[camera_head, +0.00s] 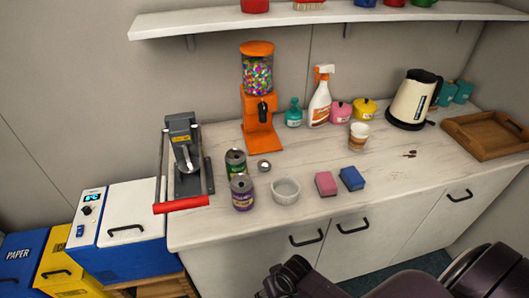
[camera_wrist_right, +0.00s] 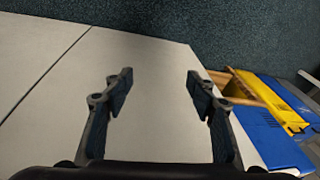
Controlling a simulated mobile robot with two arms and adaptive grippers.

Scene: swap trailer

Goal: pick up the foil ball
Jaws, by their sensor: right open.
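The foil ball (camera_head: 264,166) is a small silvery ball on the white counter, just right of the green can (camera_head: 236,163) and behind the white bowl (camera_head: 285,190). My right gripper (camera_head: 290,277) is low in front of the counter's cabinets, well apart from the ball. Its two fingers (camera_wrist_right: 152,88) are spread and empty in the right wrist view, with the white cabinet front behind them. The ball does not show in that view. My left gripper is not in view.
A purple can (camera_head: 242,193) stands close to the ball on the near left. A can crusher (camera_head: 184,165) with a red handle is further left. An orange candy dispenser (camera_head: 259,100) stands behind. Pink (camera_head: 326,184) and blue (camera_head: 351,178) sponges lie right of the bowl.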

